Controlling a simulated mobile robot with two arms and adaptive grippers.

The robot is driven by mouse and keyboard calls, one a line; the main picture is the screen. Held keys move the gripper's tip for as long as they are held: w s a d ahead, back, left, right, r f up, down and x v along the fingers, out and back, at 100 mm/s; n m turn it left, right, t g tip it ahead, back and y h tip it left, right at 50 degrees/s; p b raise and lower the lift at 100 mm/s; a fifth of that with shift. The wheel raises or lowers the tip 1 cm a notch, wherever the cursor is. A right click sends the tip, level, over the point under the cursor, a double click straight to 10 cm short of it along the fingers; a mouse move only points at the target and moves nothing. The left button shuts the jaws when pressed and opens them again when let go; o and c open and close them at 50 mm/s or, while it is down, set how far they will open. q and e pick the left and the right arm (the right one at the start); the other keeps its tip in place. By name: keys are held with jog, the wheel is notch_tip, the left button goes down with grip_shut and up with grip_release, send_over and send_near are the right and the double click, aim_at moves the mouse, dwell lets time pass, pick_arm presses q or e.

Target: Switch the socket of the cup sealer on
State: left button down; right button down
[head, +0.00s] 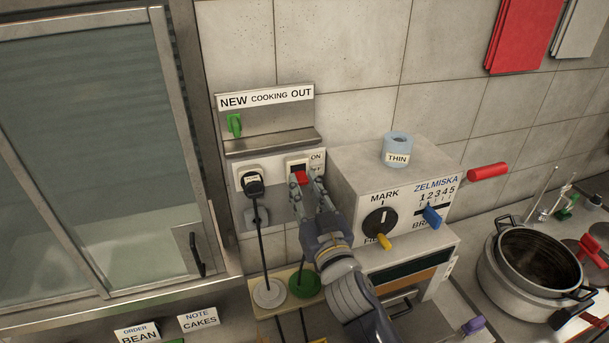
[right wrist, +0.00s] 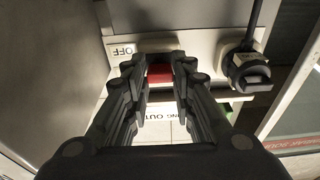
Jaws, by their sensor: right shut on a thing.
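The socket panel (head: 240,182) is on the wall, with a black plug (head: 253,184) in its left part. A red switch (head: 301,177) is on its right part, beside a label with ON above OFF. My right gripper (head: 307,188) is at this switch. In the right wrist view the red switch (right wrist: 160,74) sits between the fingertips of my right gripper (right wrist: 160,80), which is shut on it. The OFF label (right wrist: 122,51) and the plug (right wrist: 247,72) show on either side. I cannot tell which way the switch is set. My left gripper is not in view.
A metal shelf (head: 270,141) with a green lever (head: 234,125) is above the socket. The white machine (head: 400,190) with dials stands close on the right. A glass cabinet (head: 85,150) is on the left. Pots (head: 535,262) stand at the far right.

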aim_at(298, 171)
jog(key=shift+r+g+p, duration=0.5)
jog(key=shift+r+g, duration=0.1)
jog(key=shift+r+h, duration=0.15)
jog(key=shift+h, duration=0.15)
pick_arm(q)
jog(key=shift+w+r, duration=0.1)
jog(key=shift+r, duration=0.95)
pick_arm(e)
jog(key=shift+w+r+g+h, duration=0.1)
jog(key=shift+r+g+h, duration=0.35)
jog(key=shift+g, duration=0.85)
jog(key=shift+w+r+g+h, duration=0.1)
jog(key=shift+r+g+h, duration=0.35)
jog(key=shift+g, duration=0.85)
jog(key=shift+r, duration=0.2)
jog(key=c, duration=1.4)
grip_release()
jog(key=shift+o, duration=0.2)
jog(key=shift+f, duration=0.1)
jog(key=v, duration=1.2)
